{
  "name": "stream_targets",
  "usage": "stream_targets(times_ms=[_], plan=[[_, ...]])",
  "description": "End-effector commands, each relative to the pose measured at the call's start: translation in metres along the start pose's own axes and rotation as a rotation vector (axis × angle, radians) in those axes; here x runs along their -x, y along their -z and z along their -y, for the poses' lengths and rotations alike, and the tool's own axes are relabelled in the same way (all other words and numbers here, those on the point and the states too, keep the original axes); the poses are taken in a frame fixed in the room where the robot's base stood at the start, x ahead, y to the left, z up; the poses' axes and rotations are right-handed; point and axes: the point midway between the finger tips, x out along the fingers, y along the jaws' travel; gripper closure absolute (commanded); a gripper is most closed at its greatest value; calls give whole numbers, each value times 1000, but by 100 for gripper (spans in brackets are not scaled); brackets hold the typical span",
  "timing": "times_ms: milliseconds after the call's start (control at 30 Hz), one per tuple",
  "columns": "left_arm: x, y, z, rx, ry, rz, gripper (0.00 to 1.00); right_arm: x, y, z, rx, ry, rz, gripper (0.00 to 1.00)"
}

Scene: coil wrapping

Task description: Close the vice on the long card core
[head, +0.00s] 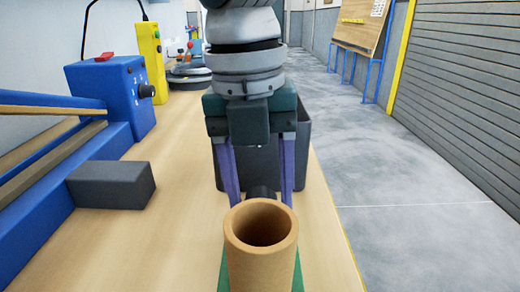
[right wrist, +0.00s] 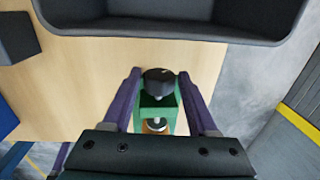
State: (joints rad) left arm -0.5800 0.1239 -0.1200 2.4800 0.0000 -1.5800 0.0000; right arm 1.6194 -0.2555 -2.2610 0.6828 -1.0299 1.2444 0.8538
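The long card core (head: 262,262) is a brown hollow tube, standing upright at the bottom of the head view. The green vice (head: 298,278) shows only in slivers beside it. In the right wrist view the vice (right wrist: 171,118) shows a black knob (right wrist: 158,82) on a metal screw; the knob (head: 262,192) is partly hidden in the head view. My right gripper (head: 261,203) is open, its purple fingers on either side of the knob. In the right wrist view the gripper (right wrist: 159,74) shows gaps between fingers and knob. The jaw contact with the core is hidden. My left gripper is not in view.
A dark grey bin (head: 304,150) stands just behind the right gripper. A dark block (head: 112,185) and a blue machine (head: 110,95) are at the left of the wooden bench (head: 150,250). The bench's right edge is close to the vice.

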Motion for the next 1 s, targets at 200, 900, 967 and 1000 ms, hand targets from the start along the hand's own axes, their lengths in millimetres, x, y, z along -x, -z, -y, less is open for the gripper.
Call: stream_targets(times_ms=[200, 900, 967, 1000], plan=[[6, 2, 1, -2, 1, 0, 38, 9, 0, 0, 0, -1, 0, 41], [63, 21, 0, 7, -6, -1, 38, 100, 0, 0, 0, 1, 0, 41], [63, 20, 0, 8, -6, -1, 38, 99, 0, 0, 0, 0, 0, 41], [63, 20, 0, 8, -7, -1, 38, 99, 0, 0, 0, 0, 0, 41]])
